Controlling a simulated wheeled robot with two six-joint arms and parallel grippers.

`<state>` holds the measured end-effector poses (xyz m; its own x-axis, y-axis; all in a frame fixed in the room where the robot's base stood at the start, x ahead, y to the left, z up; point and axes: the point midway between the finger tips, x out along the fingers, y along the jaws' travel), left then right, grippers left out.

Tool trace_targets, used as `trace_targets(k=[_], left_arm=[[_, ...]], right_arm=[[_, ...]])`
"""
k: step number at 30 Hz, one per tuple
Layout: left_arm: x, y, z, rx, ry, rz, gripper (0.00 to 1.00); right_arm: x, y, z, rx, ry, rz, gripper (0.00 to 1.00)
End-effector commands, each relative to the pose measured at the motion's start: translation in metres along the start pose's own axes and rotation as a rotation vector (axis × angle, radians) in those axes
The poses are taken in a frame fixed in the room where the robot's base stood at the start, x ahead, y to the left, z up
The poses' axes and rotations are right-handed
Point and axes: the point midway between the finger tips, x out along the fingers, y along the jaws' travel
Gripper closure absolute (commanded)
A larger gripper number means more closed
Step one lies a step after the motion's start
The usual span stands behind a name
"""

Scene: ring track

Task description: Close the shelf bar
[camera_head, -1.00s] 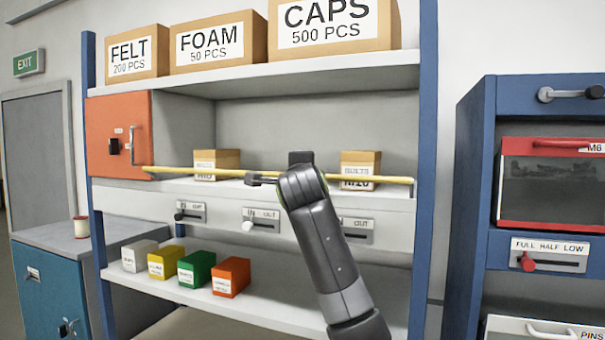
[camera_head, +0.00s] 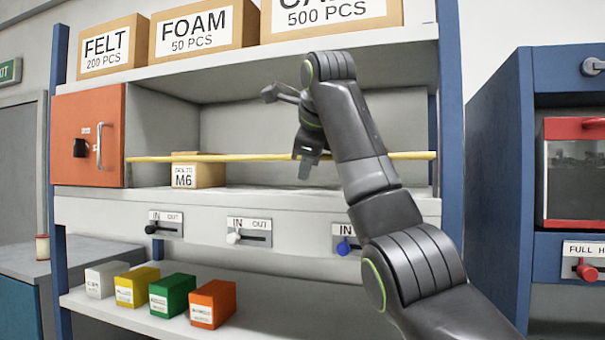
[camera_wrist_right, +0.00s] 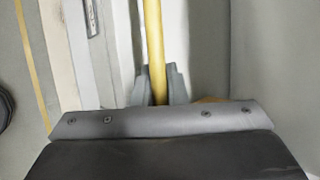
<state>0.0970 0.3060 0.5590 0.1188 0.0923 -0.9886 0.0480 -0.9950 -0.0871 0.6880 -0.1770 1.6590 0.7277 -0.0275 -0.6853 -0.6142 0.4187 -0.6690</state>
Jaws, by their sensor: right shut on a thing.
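A yellow shelf bar (camera_head: 235,157) runs nearly level across the front of the middle shelf bay, from the orange cabinet at the left to the blue post at the right. My right gripper (camera_head: 306,165) reaches down onto the bar near its middle and is shut on it. In the right wrist view the bar (camera_wrist_right: 154,45) passes between the two grey fingers (camera_wrist_right: 157,88). My right arm hides part of the bar and shelf. My left gripper is not in view.
An orange cabinet (camera_head: 88,140) and a box marked M6 (camera_head: 198,172) are behind or beside the bar. Below are slide switches (camera_head: 249,232) and several small coloured boxes (camera_head: 172,295). Large cartons (camera_head: 204,35) sit above. A blue unit (camera_head: 490,190) stands at the right.

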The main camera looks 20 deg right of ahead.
Motion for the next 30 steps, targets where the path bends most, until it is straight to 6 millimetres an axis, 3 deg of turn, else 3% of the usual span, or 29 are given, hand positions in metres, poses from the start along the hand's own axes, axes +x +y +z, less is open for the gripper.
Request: trace_targets(k=[7, 28, 29, 30], left_arm=[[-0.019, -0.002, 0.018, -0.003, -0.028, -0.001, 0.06], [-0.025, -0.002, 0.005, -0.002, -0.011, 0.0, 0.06], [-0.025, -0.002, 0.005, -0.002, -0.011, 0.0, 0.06], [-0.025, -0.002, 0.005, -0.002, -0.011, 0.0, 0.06]], right_arm=[[0.008, -0.005, 0.001, 0.039, 0.006, 0.108, 1.0], [0.015, -0.007, 0.001, 0.059, 0.007, 0.154, 1.0], [0.015, -0.007, 0.001, 0.059, 0.007, 0.154, 0.86], [0.015, -0.008, 0.001, 0.059, 0.006, 0.153, 0.81]])
